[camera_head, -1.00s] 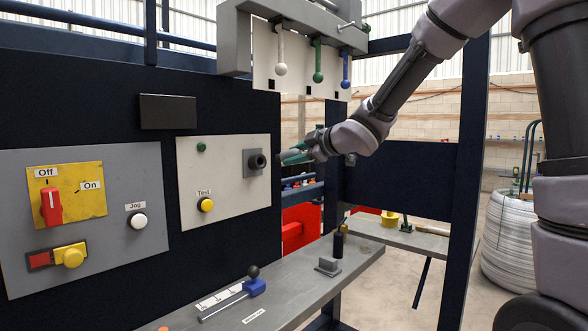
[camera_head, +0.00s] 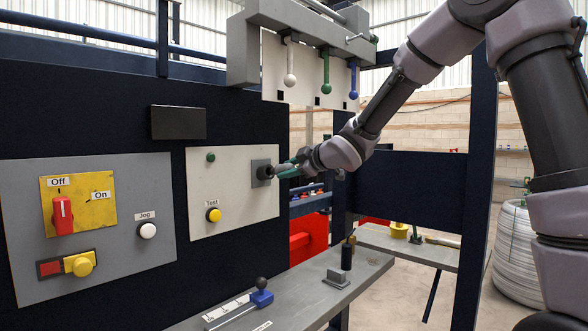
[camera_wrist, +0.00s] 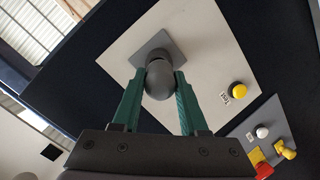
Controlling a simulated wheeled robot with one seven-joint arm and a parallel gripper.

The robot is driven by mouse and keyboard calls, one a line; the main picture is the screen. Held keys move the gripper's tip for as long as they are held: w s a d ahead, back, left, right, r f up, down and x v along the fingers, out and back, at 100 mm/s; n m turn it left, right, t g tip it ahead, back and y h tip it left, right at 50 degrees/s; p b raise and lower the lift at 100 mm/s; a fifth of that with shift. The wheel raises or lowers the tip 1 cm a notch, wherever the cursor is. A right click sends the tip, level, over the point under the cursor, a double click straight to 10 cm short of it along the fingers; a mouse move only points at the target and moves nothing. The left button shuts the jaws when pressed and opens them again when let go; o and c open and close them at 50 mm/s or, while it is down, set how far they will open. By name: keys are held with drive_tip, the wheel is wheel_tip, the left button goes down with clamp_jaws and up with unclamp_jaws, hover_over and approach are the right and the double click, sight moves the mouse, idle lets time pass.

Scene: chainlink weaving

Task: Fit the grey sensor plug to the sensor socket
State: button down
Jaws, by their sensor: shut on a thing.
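The sensor socket (camera_head: 262,172) is a dark round fitting on a square grey plate, set in the white panel. In the wrist view its square plate (camera_wrist: 148,46) lies straight ahead, behind the held plug. My gripper (camera_head: 285,171) is at the front of the socket, coming from the right. Its green fingers are shut on the dark grey rounded sensor plug (camera_wrist: 159,82). The plug overlaps the socket in the wrist view and hides its mouth. I cannot tell how far in it sits.
The white panel (camera_head: 232,222) also bears a yellow Test button (camera_head: 214,215) and a green lamp (camera_head: 211,157). Hanging levers (camera_head: 325,88) are above my gripper. Below is a grey shelf (camera_head: 362,280) with a blue slider (camera_head: 262,298) and small parts. A dark post (camera_head: 472,180) stands right.

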sight(278, 170)
drive_tip(key=shift+d+r, duration=0.1)
drive_tip(key=shift+a, duration=0.2)
drive_tip(key=shift+w+a, duration=0.3)
drive_tip(key=shift+a, duration=0.1)
drive_tip(key=shift+x, duration=1.55)
drive_tip(key=shift+c, duration=1.8)
unclamp_jaws()
drive_tip(key=v, duration=1)
drive_tip(key=shift+s+d, duration=0.25)
drive_tip(key=shift+s, duration=0.05)
